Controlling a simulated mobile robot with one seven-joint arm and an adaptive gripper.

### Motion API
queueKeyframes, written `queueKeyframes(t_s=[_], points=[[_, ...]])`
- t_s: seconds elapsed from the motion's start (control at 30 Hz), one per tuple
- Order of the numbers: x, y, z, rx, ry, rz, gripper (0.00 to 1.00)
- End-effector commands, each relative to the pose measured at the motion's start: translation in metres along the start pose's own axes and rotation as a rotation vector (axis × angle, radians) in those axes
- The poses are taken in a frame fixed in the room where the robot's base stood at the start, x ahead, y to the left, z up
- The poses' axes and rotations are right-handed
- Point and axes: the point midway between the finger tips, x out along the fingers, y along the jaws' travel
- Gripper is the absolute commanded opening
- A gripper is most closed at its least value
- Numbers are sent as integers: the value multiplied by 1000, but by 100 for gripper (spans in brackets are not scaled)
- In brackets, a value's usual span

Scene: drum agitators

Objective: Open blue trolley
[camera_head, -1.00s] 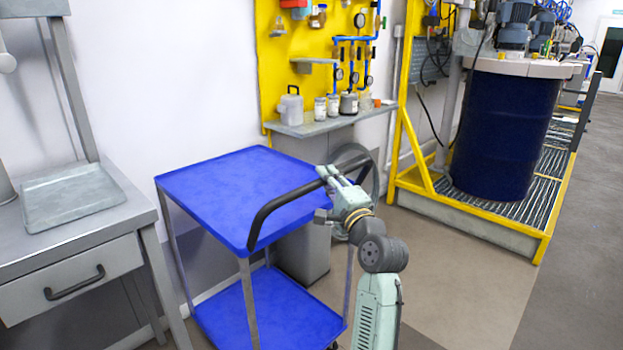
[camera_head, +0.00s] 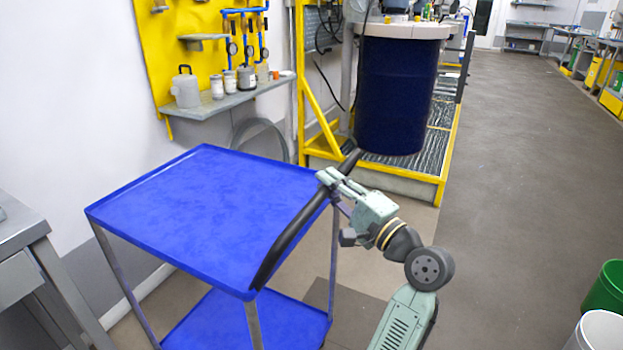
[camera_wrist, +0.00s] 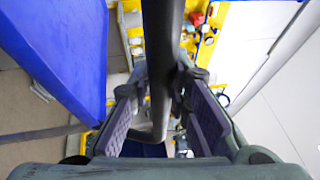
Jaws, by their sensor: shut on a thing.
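The blue trolley (camera_head: 205,215) stands at the lower left of the head view, with a flat blue top and a lower blue shelf (camera_head: 245,318). Its black handle (camera_head: 300,222) runs along the top's right edge. My gripper (camera_head: 330,180) is shut on the handle near the handle's far part. In the wrist view the handle (camera_wrist: 160,70) passes between the fingers of my gripper (camera_wrist: 160,110), and the blue top (camera_wrist: 65,50) is at the left. The fingertips are partly hidden by the handle there.
A grey bench (camera_head: 20,265) stands left of the trolley. Behind are a shelf with jars (camera_head: 230,102) on a yellow panel and a dark blue drum (camera_head: 395,95) on a yellow-framed platform. A green bin (camera_head: 607,290) and a white bin (camera_head: 598,332) are at lower right.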

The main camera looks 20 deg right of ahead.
Motion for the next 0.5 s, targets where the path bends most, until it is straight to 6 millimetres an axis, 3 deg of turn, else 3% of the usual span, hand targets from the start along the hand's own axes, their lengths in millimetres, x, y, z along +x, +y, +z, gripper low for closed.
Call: queueKeyframes(t_s=[0.43, 0.47, 0.5], points=[[-5, 0, -2, 2, -1, 2, 0], [-5, 0, -2, 3, -1, 1, 18], [-5, 0, -2, 3, -1, 2, 21]])
